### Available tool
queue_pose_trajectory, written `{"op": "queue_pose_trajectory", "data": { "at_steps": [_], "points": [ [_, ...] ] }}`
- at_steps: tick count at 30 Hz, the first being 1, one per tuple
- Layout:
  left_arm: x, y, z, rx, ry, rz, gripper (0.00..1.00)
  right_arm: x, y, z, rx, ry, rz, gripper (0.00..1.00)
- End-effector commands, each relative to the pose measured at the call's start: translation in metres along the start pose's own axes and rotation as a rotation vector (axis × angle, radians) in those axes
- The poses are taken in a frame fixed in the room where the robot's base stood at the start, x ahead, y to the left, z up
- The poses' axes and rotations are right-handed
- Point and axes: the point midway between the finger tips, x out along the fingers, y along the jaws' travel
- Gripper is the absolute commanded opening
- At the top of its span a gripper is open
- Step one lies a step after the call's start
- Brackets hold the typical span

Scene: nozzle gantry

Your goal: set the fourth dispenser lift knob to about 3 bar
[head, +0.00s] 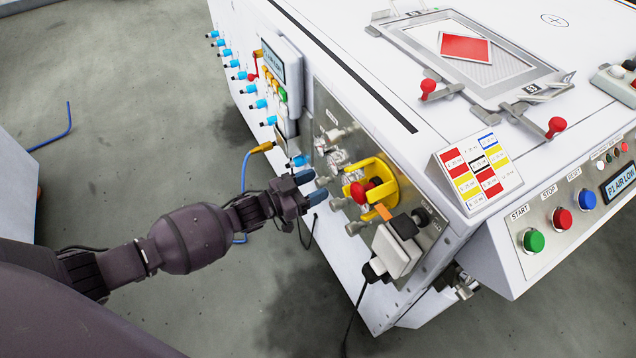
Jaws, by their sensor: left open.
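A grey metal side panel (322,112) on the white machine carries several silver fittings or knobs (337,157) in a column. I cannot tell which of them is the fourth dispenser lift knob, and no pressure reading is legible there. My left gripper (312,187) has blue fingertips and is open. It is just left of the panel, near its middle and lower fittings, and appears empty. I cannot tell whether a fingertip touches anything. My right gripper is not in view.
Right of the fittings, a red knob (364,190) sits in a yellow guard (382,172), with a white plug (397,246) below. A control box (281,75) and blue-ended connectors (238,76) are farther left. A colour-coded card (477,170) stands on top. Floor left is mostly clear.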

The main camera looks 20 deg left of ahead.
Motion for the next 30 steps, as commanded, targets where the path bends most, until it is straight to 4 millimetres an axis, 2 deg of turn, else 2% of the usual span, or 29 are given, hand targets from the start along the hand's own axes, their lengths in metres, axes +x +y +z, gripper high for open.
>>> {"op": "queue_pose_trajectory", "data": {
  "at_steps": [6,14,23,30],
  "points": [
    [0.0105,0.0001,0.0005,0.0,-0.001,-0.001,0.56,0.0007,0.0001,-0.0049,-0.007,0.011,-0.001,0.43],
    [0.0108,0.0,-0.0002,0.0,-0.001,-0.001,0.55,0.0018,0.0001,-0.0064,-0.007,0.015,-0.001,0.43],
    [0.0105,0.0,-0.0002,0.0,-0.001,-0.001,0.09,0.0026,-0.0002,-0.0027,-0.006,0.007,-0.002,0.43],
    [0.0105,0.0,-0.0005,0.019,0.0,-0.001,0.07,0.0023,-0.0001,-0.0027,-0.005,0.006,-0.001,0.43]
  ]
}}
